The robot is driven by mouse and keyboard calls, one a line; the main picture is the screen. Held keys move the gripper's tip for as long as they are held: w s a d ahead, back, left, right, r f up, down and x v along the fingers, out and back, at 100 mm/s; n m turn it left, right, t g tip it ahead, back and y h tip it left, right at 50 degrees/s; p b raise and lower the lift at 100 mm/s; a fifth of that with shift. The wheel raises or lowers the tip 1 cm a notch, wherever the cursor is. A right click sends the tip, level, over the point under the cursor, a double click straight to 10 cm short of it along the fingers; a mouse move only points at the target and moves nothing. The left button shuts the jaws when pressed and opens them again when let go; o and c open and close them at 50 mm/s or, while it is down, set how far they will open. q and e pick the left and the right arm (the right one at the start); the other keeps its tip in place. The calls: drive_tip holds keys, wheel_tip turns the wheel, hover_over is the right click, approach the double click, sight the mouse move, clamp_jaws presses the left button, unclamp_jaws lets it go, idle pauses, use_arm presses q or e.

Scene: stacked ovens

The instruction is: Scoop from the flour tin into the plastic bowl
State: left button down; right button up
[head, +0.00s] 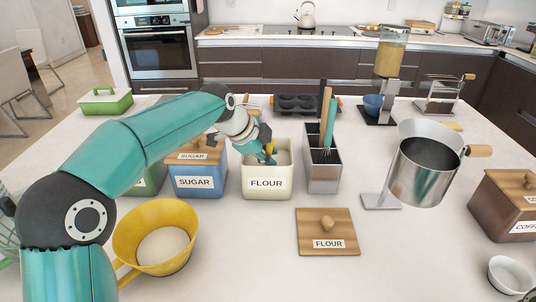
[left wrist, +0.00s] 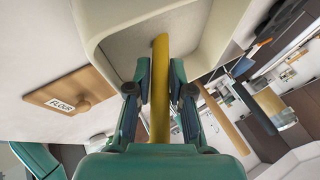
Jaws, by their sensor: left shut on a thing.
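The open cream flour tin (head: 266,194), labelled FLOUR, stands upright mid-table. My left gripper (head: 268,153) is at its opening, shut on a yellow handle. In the left wrist view, the handle (left wrist: 160,95) runs between the fingers of the gripper (left wrist: 159,78) into the tin (left wrist: 112,40). The handle's far end is hidden inside the tin, so I cannot tell what it carries. The yellow plastic bowl (head: 177,272) stands at the front left, with a whitish fill in it. My right gripper is not in view.
The flour lid (head: 311,247) lies on the table right of the tin. The blue sugar tin (head: 194,184) is close on the left, a metal utensil holder (head: 324,178) close on the right. A steel pot on a stand (head: 422,175) is further right. The front middle is clear.

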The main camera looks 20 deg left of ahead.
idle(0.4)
use_arm(q)
wheel_tip(320, 180, up, 12)
drive_tip(key=p, duration=1)
drive_tip(key=shift+f, duration=0.3)
drive_tip(key=c, duration=1.7)
unclamp_jaws()
clamp_jaws()
drive_tip(key=shift+s, duration=0.1)
